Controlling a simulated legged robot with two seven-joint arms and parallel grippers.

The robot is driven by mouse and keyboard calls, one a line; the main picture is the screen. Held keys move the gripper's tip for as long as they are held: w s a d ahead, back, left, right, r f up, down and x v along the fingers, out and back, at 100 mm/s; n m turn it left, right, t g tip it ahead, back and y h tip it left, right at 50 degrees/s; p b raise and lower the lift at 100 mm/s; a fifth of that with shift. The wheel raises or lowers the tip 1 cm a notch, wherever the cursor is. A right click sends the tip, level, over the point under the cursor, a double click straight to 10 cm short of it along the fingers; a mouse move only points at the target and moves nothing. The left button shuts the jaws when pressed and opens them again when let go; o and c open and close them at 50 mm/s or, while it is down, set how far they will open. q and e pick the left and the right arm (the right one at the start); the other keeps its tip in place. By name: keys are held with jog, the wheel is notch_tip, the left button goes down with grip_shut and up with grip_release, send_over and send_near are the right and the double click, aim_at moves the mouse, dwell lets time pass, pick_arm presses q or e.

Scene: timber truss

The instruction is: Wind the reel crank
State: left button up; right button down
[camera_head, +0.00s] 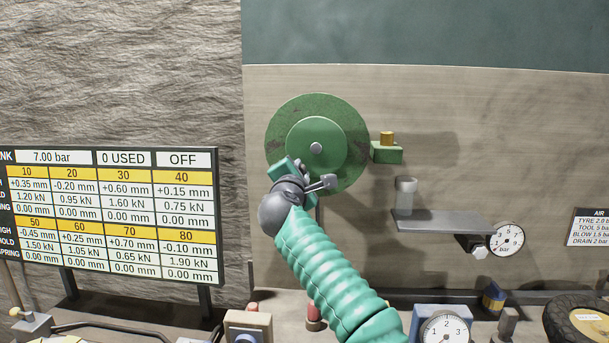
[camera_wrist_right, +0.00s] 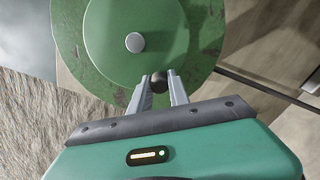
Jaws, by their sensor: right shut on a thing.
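The green reel (camera_head: 342,112) is a round disc with a smaller raised hub disc and a pale centre boss, mounted on the wooden wall panel. In the right wrist view the reel (camera_wrist_right: 95,25) fills the top. A dark round crank knob (camera_wrist_right: 158,78) sits below the pale boss (camera_wrist_right: 135,42). My right gripper (camera_wrist_right: 158,86) has its two grey fingers on either side of the knob, shut on it. In the head view my right gripper (camera_head: 305,176) is at the reel's lower edge and its wrist hides the knob. My left gripper is out of view.
A green block with a brass top (camera_head: 387,150) is just right of the reel. A grey shelf (camera_head: 440,222) with a cylinder and a gauge (camera_head: 507,239) stands further right. A data board (camera_head: 110,215) is at left. Bench items line the bottom.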

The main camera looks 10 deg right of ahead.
jog(key=shift+w+a+m, duration=0.1)
jog(key=shift+a+m, duration=0.3)
jog(key=shift+m, duration=0.1)
jog(key=shift+r, duration=0.1)
jog(key=c, duration=1.3)
grip_release()
jog(key=shift+w, duration=0.1)
jog(key=shift+o, duration=0.2)
